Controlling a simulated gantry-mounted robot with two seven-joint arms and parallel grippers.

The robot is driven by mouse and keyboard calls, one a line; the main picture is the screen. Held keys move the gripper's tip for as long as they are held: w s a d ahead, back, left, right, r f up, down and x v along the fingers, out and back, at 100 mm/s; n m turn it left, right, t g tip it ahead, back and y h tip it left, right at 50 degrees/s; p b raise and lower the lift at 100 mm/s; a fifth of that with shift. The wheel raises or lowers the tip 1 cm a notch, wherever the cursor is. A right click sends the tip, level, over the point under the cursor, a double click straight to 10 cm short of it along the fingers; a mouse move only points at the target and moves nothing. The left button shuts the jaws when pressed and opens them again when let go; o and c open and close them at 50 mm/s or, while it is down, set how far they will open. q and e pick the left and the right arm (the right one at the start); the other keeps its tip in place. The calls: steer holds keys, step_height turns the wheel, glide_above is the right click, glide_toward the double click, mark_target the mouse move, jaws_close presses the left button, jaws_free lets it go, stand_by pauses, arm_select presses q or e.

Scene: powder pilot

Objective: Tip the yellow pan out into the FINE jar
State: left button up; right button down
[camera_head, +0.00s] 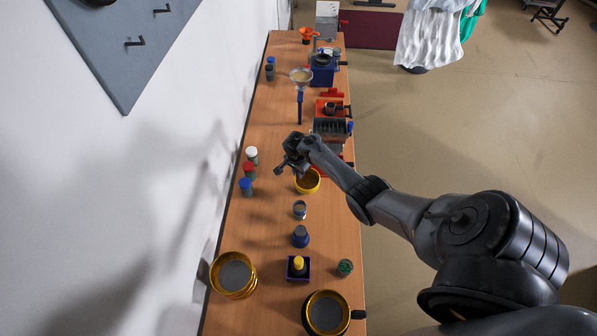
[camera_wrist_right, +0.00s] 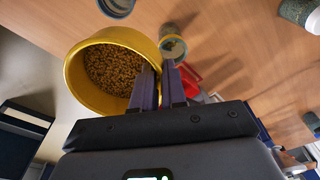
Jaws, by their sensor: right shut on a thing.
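The yellow pan (camera_head: 313,184) is held over the middle of the bench in the head view, partly hidden by my right gripper (camera_head: 296,171). In the right wrist view the pan (camera_wrist_right: 82,58) holds brown granules (camera_wrist_right: 117,70). The fingers of my right gripper (camera_wrist_right: 160,72) are shut on its rim. A small clear jar (camera_head: 300,209) stands just in front of the pan in the head view. An open jar (camera_wrist_right: 172,46) also shows beside the pan in the right wrist view. I cannot read any FINE label. My left gripper is not in view.
White-lidded (camera_head: 252,155), red-lidded (camera_head: 249,170) and blue-lidded (camera_head: 246,187) jars line the wall side. A blue jar (camera_head: 300,238), two brass sieves (camera_head: 218,279) (camera_head: 343,301) and a green-filled jar (camera_head: 345,267) stand nearer.

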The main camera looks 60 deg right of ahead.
steer(key=shift+a+f+h+b, duration=0.1)
steer(key=shift+f+h+b, duration=0.8)
steer(key=shift+f, duration=0.65)
steer(key=shift+r+h+p, duration=0.3)
steer(key=shift+r+p, duration=0.2)
steer(key=shift+a+r+h+p, duration=0.2)
steer(key=shift+r+h+p, duration=0.15)
steer(key=shift+h, duration=0.45)
steer(key=shift+a+r+h, duration=0.15)
steer(key=shift+r+h, duration=0.05)
steer(key=shift+h, duration=0.4)
steer(key=shift+a+r+h, duration=0.1)
steer(key=shift+r+h, duration=0.05)
steer(key=shift+h, duration=0.45)
steer(key=shift+w+a+r+h+b, duration=0.15)
steer(key=shift+a+h+b, duration=0.1)
steer(key=shift+h, duration=0.3)
steer(key=shift+s+a+r+h+b, duration=0.15)
steer(key=shift+h+b, duration=0.1)
steer(key=shift+h, duration=0.3)
steer(key=a+f+h+b, duration=0.1)
steer(key=a+h+b, duration=0.6)
steer(key=h+b, duration=0.7)
steer(key=shift+f+b, duration=0.3)
steer(key=shift+b, duration=1.7)
